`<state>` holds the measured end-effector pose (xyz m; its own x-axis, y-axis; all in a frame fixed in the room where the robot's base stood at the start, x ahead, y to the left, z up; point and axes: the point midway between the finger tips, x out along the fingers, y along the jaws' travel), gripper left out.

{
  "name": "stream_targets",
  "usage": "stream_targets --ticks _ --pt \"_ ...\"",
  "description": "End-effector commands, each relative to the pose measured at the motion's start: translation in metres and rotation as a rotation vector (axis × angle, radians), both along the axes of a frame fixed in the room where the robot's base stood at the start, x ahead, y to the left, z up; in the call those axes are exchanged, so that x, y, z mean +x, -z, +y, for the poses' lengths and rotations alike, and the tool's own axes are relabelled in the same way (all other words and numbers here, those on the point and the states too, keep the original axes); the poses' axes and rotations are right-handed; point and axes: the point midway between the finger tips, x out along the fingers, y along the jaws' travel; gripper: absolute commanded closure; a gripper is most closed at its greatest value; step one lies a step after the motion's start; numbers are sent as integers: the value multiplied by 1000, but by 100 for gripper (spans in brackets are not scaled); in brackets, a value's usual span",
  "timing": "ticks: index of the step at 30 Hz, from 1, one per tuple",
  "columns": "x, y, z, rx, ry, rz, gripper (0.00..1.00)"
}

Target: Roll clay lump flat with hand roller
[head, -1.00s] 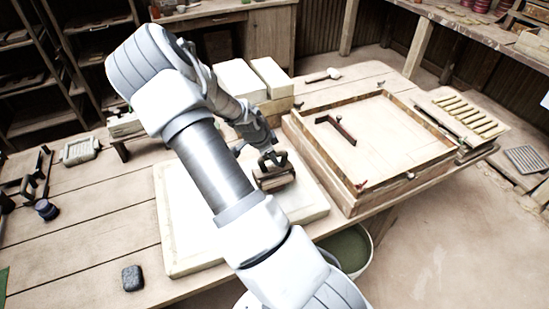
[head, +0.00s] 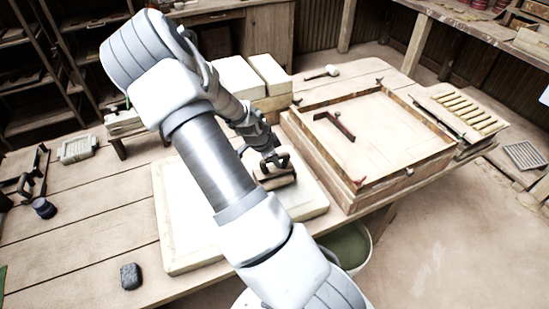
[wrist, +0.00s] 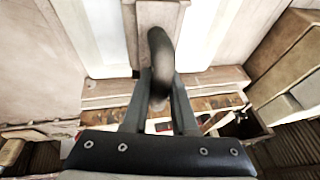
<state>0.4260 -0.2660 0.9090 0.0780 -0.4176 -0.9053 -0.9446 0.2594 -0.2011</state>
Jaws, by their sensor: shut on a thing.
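My gripper (head: 273,163) is shut on the dark, curved handle (wrist: 160,62) of the hand roller (head: 274,182). The roller is a brown, wood-coloured piece, low over the right part of the pale slab (head: 310,203); I cannot tell whether it touches anything below. In the wrist view, the handle stands between the two fingers, and part of the roller (wrist: 160,14) shows at the top edge. I cannot make out the clay lump; my arm and the roller cover much of the slab.
A wooden tray-like frame (head: 360,190) with a dark red bar (head: 340,127) in it stands right of the slab. Pale blocks (head: 270,75) stand behind. A dark grey block (head: 131,276) lies at front left. A bucket (head: 350,245) stands below the table's edge.

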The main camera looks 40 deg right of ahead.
Motion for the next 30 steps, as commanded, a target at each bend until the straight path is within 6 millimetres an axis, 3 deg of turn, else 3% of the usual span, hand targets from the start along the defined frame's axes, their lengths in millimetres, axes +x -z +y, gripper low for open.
stream_targets --ticks 20,30 --pt "27 3 -7 2 0 4 100" --pt "18 4 -4 3 1 2 100"
